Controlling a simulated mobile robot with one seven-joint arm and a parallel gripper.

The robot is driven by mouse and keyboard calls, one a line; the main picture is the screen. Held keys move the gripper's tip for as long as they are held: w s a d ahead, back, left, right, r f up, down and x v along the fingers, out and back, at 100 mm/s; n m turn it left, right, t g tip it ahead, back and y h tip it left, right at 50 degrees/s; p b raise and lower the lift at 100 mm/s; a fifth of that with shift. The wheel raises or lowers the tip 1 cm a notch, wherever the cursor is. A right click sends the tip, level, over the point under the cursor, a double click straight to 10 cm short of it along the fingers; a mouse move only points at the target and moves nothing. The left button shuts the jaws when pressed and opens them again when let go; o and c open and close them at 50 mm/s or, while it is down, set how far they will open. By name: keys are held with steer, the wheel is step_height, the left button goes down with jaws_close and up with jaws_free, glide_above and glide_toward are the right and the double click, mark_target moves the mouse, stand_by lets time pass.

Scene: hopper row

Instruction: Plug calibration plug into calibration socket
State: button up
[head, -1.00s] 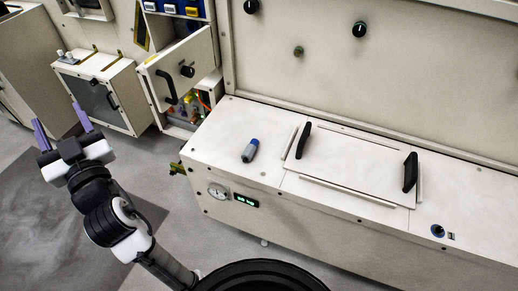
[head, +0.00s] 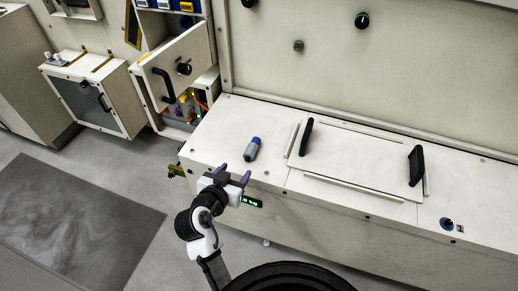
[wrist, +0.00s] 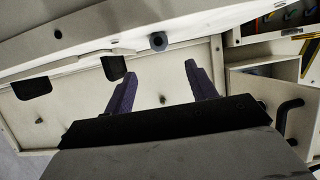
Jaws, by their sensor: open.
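The calibration plug (head: 252,149), grey with a blue end, lies on the white bench top, left of the two black handles. In the wrist view, a small dark blue-grey shape (wrist: 158,41) beyond the fingers looks like the plug.
A panel with black handles (head: 416,166) and low rails occupies the middle of the bench. A cabinet door (head: 179,68) stands open at the back left. The bench top around the plug is clear.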

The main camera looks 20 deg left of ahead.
mark_target(248, 155)
steer(key=p+x, duration=0.2)
steer(key=x, duration=1.1)
steer(key=shift+r, duration=0.15)
steer(key=c, duration=1.1)
